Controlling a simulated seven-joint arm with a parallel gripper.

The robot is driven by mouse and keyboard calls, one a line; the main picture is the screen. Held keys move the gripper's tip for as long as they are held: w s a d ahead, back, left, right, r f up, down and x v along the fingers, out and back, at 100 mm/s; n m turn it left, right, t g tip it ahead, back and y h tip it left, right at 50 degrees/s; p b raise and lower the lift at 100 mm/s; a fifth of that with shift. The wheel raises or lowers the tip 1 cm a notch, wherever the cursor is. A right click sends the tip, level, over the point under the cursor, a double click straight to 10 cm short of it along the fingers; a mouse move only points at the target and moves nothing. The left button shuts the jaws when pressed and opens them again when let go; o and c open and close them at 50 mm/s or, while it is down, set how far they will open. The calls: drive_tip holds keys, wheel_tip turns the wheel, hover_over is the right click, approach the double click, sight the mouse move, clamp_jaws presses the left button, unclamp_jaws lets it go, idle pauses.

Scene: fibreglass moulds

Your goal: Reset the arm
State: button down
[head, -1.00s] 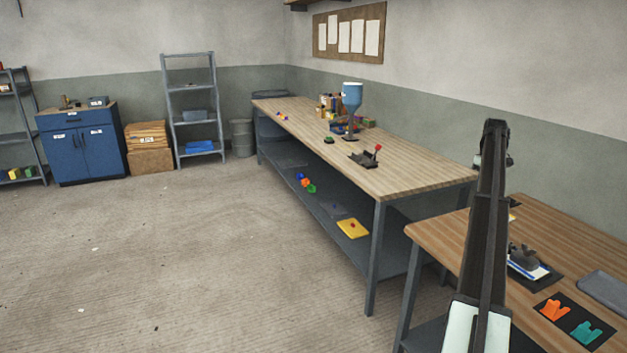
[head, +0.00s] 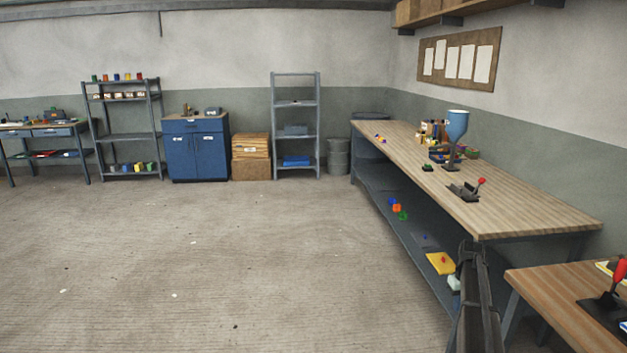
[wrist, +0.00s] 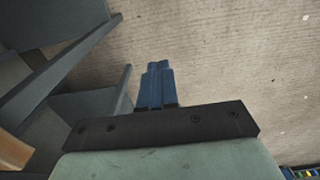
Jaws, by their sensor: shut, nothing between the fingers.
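My arm shows at the lower right of the head view, in front of the long workbench's near end. In the wrist view my gripper (wrist: 158,68) is shut, its blue fingers together with nothing between them. Bare concrete floor lies beyond the fingertips. The fingertips cannot be made out clearly in the head view.
The long workbench (head: 530,217) runs along the right wall, with a nearer table (head: 550,285) at the lower right. A blue cabinet (head: 195,150) and grey shelf racks (head: 297,125) stand along the back wall. The floor (head: 200,260) in the middle and left is open.

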drive_tip(key=s+a+f, duration=0.5)
drive_tip(key=s+a, duration=0.3)
drive_tip(key=a, duration=0.5)
drive_tip(key=s+a+f, duration=0.6)
drive_tip(key=s+a, duration=0.2)
drive_tip(key=a, duration=0.5)
drive_tip(key=s+a+f, duration=0.5)
drive_tip(key=s+a, duration=0.2)
drive_tip(key=a, duration=0.6)
drive_tip(key=s+f+g, duration=0.3)
drive_tip(key=s+f, duration=0.7)
drive_tip(key=s, duration=0.4)
drive_tip(key=s+f+g, duration=0.3)
drive_tip(key=s+f, duration=0.7)
drive_tip(key=s, duration=0.5)
drive_tip(key=shift+d+f+g, duration=0.15)
drive_tip(key=shift+d+g, duration=0.15)
drive_tip(key=shift+g, duration=0.1)
